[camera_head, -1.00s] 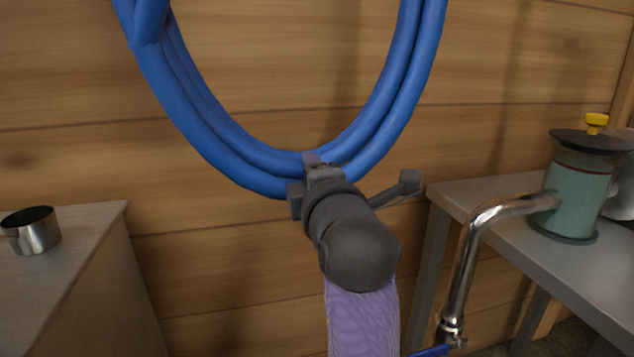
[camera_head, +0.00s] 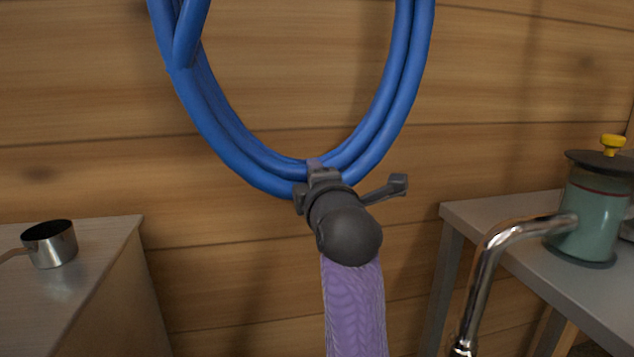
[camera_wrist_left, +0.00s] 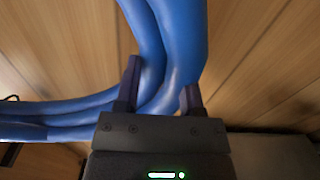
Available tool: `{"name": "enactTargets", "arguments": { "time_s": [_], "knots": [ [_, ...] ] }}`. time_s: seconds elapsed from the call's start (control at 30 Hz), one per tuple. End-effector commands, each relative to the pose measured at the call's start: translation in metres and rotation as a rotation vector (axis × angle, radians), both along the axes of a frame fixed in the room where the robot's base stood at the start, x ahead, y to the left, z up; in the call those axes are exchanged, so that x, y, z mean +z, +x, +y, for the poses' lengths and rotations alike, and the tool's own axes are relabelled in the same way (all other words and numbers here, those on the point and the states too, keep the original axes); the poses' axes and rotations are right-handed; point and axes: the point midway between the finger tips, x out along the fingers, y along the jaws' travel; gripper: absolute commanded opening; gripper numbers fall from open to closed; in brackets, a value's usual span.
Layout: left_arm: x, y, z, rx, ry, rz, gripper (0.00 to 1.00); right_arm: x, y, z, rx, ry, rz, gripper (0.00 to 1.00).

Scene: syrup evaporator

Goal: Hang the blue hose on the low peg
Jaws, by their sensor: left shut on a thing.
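The blue hose (camera_head: 222,133) is a coil of several thick loops in front of the wooden wall in the head view, its top cut off by the upper frame edge. My left gripper (camera_head: 316,170), on the purple-sleeved arm, is shut on the hose at the bottom of the coil. In the left wrist view, the hose (camera_wrist_left: 178,45) passes between the two dark fingers of the gripper (camera_wrist_left: 161,98). A blue hose length hangs at the coil's upper left. I see no peg in either view. My right gripper is not in view.
A metal cup (camera_head: 50,244) stands on a cabinet (camera_head: 95,285) at the left. A green jar (camera_head: 588,215) with a dark lid and yellow knob stands on a grey table (camera_head: 485,208) at the right. A bent chrome pipe (camera_head: 490,262) rises before that table.

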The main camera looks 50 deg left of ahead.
Motion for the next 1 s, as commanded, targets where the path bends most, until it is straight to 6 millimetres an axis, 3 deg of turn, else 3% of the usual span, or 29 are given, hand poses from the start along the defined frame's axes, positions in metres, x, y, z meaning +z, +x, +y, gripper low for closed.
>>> {"name": "enactTargets", "arguments": {
  "time_s": [0.33, 0.73, 1.0],
  "knots": [
    [0.002, 0.001, -0.002, 0.0, 0.004, -0.002, 0.0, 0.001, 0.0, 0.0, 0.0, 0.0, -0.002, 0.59],
    [-0.027, 0.007, 0.009, 0.0, 0.004, -0.001, 0.0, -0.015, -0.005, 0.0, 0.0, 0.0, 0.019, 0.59],
    [-0.026, 0.007, 0.009, -0.001, 0.004, -0.003, 0.0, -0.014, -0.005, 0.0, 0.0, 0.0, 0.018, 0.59]
  ]
}}
